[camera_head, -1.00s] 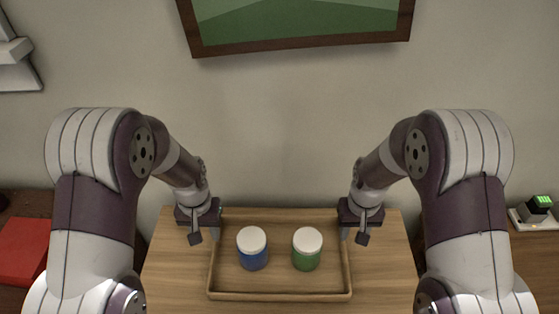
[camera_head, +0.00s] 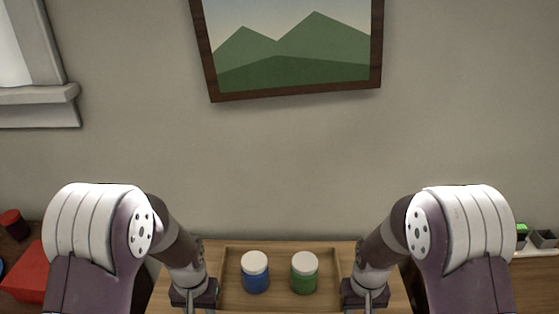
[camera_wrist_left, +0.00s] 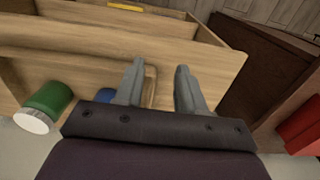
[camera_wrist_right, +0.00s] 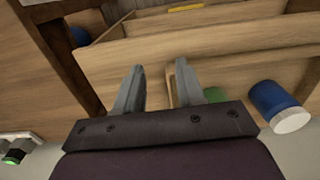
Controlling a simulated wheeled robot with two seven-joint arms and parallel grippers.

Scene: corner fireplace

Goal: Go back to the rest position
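My left gripper (camera_wrist_left: 158,76) is open and empty in the left wrist view, its two fingers apart. My right gripper (camera_wrist_right: 158,76) is likewise open and empty in the right wrist view. In the head view both hands stand at either side of a wooden tray (camera_head: 333,268), their fingers out of frame. A blue jar (camera_head: 256,281) and a green jar (camera_head: 304,283), both with white lids, stand upright side by side in the tray, clear of both grippers.
A red box (camera_head: 24,274) and a red cylinder (camera_head: 14,224) are at the left. Small containers (camera_head: 543,239) are at the far right. A framed mountain picture (camera_head: 290,55) hangs on the wall behind.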

